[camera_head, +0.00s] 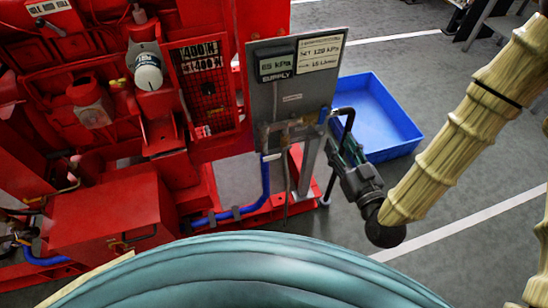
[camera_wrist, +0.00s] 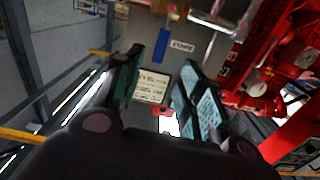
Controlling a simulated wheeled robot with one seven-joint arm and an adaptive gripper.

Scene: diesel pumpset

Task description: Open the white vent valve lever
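A grey panel (camera_head: 310,75) stands beside the red pumpset and carries gauge displays and copper-coloured pipework (camera_head: 290,127) along its lower part. A small pale piece (camera_head: 271,157), possibly the white vent lever, shows below the pipework; its setting is too small to tell. A blue handle-like part (camera_head: 324,115) sits at the right end of the pipes. My gripper (camera_head: 340,146) is just right of the panel's lower right edge. In the wrist view my gripper (camera_wrist: 162,65) has its fingers apart, with a blue part (camera_wrist: 162,45) and a label (camera_wrist: 151,86) seen between them. Nothing is visibly held.
The red pumpset (camera_head: 110,215) fills the left side. A blue hose (camera_head: 240,211) runs low below the panel. A blue tray (camera_head: 385,125) lies on the floor behind my gripper.

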